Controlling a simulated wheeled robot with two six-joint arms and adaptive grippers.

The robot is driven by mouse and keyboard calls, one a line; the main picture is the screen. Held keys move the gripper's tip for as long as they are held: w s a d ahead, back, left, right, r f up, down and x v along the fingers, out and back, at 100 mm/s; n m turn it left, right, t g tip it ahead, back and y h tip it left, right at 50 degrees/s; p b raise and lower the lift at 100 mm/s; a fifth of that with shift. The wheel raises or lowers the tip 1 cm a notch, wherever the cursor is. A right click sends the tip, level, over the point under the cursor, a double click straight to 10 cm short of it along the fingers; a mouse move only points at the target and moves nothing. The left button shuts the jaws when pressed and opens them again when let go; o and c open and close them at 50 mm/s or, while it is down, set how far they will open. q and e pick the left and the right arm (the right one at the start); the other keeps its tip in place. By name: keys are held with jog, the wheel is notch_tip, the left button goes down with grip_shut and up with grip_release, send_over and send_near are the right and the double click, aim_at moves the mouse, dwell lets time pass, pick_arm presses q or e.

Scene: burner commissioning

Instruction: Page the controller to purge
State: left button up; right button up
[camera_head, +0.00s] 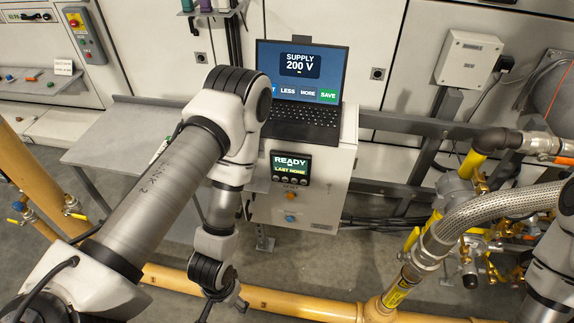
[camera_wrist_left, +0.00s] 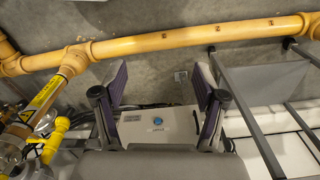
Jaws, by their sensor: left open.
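The controller is a small display (camera_head: 290,168) on the front of a white cabinet (camera_head: 325,190). It reads "READY" over "LAST NONE", with a row of small buttons beneath. An orange button and a blue button (camera_head: 290,218) sit lower on the cabinet. My left gripper (camera_head: 222,305) hangs low in front and to the left of the cabinet, partly cut off by the bottom edge. In the left wrist view its two fingers (camera_wrist_left: 159,82) are spread with nothing between them. A blue button (camera_wrist_left: 158,120) on a pale panel shows beyond them. My right gripper is out of view.
A laptop (camera_head: 300,85) on the cabinet shows "SUPPLY 200 V" with LESS, MORE and SAVE. A grey table (camera_head: 125,140) stands left of it. A yellow pipe (camera_head: 270,303) runs low across the front. A braided hose (camera_head: 495,210) and valves crowd the right.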

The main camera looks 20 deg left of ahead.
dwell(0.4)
pick_arm(q)
grip_shut()
dwell(1.2)
